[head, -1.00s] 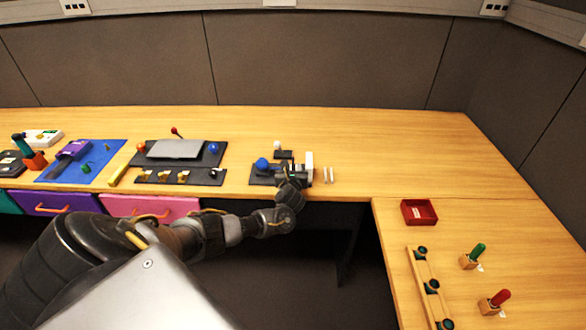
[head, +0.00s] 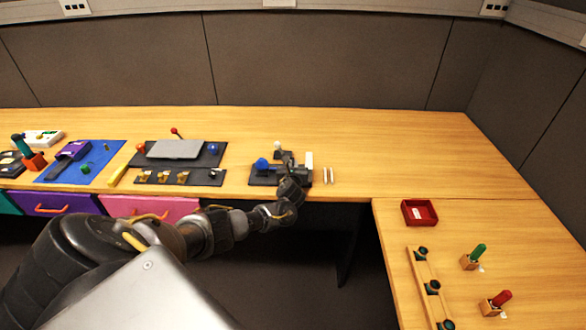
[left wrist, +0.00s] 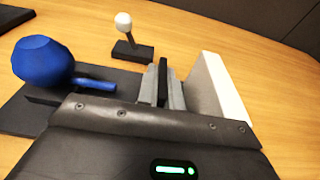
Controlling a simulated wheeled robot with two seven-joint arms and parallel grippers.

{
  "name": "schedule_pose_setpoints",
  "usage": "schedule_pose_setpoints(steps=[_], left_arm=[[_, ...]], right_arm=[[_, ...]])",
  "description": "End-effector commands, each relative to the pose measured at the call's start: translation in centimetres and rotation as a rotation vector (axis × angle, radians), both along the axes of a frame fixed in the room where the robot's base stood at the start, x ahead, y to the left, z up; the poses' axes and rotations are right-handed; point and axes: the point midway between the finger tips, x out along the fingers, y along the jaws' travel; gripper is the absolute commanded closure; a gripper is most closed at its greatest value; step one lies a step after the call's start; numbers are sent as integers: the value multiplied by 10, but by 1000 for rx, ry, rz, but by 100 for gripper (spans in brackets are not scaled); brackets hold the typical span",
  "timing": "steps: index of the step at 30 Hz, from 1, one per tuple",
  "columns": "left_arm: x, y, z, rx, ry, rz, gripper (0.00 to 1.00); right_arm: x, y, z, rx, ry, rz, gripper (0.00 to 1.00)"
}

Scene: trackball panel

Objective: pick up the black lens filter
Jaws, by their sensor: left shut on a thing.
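My left gripper (left wrist: 162,88) is shut on a thin, upright black piece, which I take to be the black lens filter (left wrist: 163,72). In the left wrist view the piece shows edge-on between the two grey fingers, its top standing above them. In the head view my left gripper (head: 289,168) is over the right part of the small black trackball panel (head: 258,181), and the filter is too small to make out there. I cannot tell whether the filter touches anything below. My right gripper is not in view.
A blue ball (left wrist: 44,60) is left of the fingers. A white-knobbed stick (left wrist: 124,22) stands behind. A white-and-grey slab (left wrist: 220,85) stands close on the right. A red tray (head: 419,212) is on the side desk.

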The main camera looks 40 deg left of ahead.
Motion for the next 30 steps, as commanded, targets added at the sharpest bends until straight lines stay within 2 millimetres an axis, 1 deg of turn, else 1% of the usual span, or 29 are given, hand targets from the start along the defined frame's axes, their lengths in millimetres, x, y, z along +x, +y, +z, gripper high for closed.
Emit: schedule_pose_setpoints(steps=[5,8,11,14,17,24,27,30], left_arm=[[0,0,2,1,-1,0,100],[0,0,7,1,-1,0,100],[0,1,16,2,-3,-1,100],[0,1,31,1,-4,-1,100],[-11,-4,46,2,-1,-3,100],[-50,-20,95,-2,-2,-5,100],[-74,-31,103,-3,1,-5,100],[-94,-39,114,-4,2,-4,100]], right_arm=[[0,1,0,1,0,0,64],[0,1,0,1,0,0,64],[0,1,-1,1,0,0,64],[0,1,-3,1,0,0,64],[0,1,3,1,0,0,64],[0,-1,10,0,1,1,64],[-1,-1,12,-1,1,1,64],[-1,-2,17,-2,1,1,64]])
